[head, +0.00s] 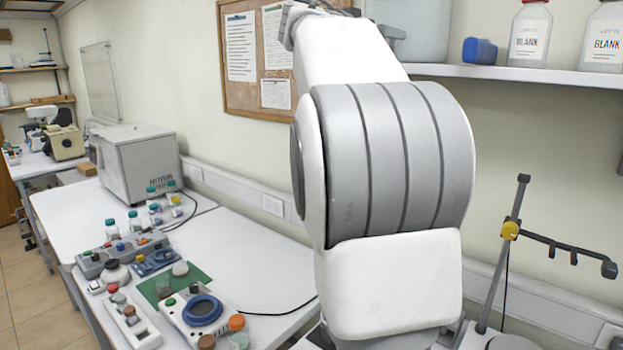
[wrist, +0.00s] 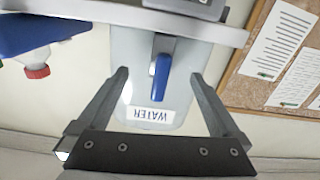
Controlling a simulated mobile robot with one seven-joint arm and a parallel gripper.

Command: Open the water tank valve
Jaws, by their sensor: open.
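The grey water tank (wrist: 187,95) fills the upper middle of the wrist view, which is upside down, with a "WATER" label (wrist: 149,117). Its valve has a blue lever handle (wrist: 160,77) lying lengthwise up and down the picture. My gripper (wrist: 160,76) is open, with one finger on each side of the handle in the picture and a visible gap to both. I cannot tell the remaining depth to the handle. In the head view a grey container (head: 415,30), likely the tank, stands on the shelf, partly hidden by my arm. The gripper is not visible there.
The wall shelf (head: 550,80) also holds a blue object (head: 479,51) and white "BLANK" bottles (head: 530,35). A corkboard (head: 258,55) with papers hangs beside the tank. The bench (head: 255,260) below bears instruments and small bottles. A stand (head: 512,225) is at right.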

